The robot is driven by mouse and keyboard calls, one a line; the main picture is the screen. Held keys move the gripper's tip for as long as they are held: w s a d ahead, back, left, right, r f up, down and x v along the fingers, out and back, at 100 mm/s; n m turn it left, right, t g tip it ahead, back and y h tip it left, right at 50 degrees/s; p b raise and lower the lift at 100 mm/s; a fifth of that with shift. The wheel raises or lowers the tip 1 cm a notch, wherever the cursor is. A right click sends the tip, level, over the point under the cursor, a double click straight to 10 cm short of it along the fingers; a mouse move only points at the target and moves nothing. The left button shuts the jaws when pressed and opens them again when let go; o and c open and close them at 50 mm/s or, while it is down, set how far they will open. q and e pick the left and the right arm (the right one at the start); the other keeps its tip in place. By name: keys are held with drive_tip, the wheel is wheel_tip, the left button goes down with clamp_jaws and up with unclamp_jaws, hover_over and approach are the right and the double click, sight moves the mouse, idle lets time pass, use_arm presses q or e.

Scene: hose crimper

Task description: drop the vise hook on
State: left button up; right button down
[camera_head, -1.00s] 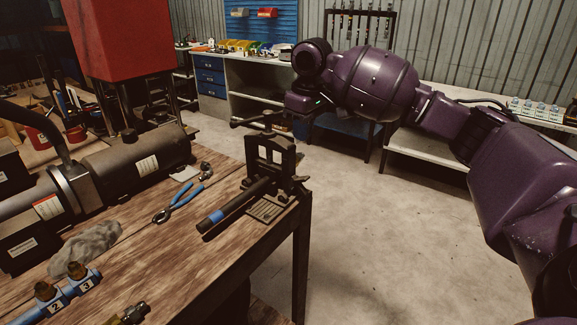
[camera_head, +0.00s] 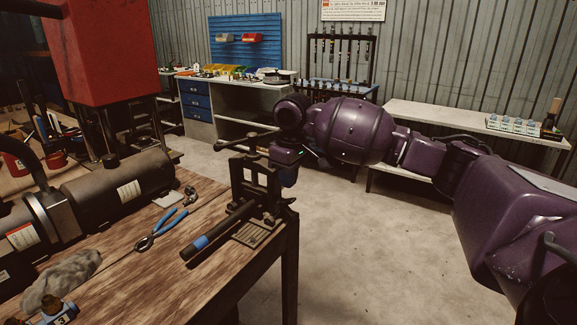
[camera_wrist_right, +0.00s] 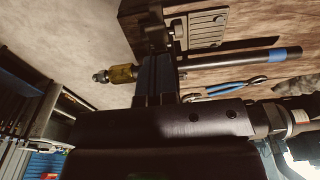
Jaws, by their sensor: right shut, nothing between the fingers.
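The dark metal vise (camera_head: 262,190) stands at the right corner of the workbench, with an upright frame and a T-handle (camera_head: 240,143) on top. I cannot clearly tell the hook from the rest of the dark frame. My right gripper comes in from the right, and its body is close behind the upper right of the frame in the head view. Its fingers (camera_wrist_right: 160,76) show in the wrist view as dark shapes beside the vise plate (camera_wrist_right: 205,28), shut and empty. Contact with the vise cannot be told. My left gripper is out of view.
A dark bar with a blue band (camera_head: 222,228), blue-handled pliers (camera_head: 165,228) and a grey rag (camera_head: 62,278) lie on the workbench (camera_head: 150,280). A large dark cylindrical machine (camera_head: 120,185) fills its left part. A brass-coloured part (camera_wrist_right: 121,74) shows near my fingers. Open floor lies right.

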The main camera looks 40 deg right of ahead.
sight(286, 200)
drive_tip(key=shift+w+f, duration=0.15)
drive_tip(key=shift+f, duration=1.5)
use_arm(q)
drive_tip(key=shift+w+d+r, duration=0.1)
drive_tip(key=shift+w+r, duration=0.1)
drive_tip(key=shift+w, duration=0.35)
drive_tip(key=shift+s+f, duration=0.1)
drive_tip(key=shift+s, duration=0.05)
